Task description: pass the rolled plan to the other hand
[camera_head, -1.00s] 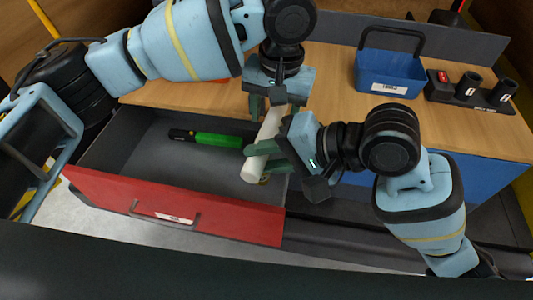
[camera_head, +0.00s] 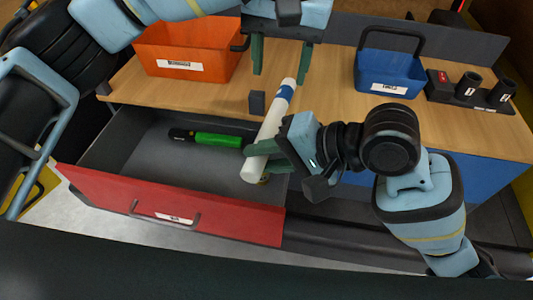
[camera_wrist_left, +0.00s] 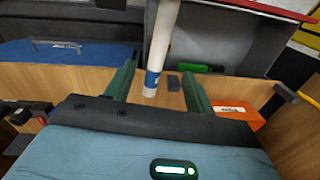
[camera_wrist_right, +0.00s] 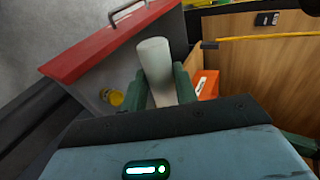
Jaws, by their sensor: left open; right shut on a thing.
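The rolled plan (camera_head: 266,130) is a white tube with a blue band near its upper end. My right gripper (camera_head: 262,158) is shut on its lower part and holds it tilted above the open drawer's right end. The tube also shows between the right fingers in the right wrist view (camera_wrist_right: 156,72). My left gripper (camera_head: 280,62) is open and empty, above the tube's banded end and apart from it. In the left wrist view the banded end (camera_wrist_left: 152,80) lies between the spread left fingers (camera_wrist_left: 156,82).
The red-fronted drawer (camera_head: 110,194) is open and holds a green and black torch-like thing (camera_head: 212,139). An orange bin (camera_head: 186,40), a blue bin (camera_head: 388,72) and a black holder (camera_head: 468,92) stand on the wooden top. A small dark block (camera_head: 257,104) is near the tube.

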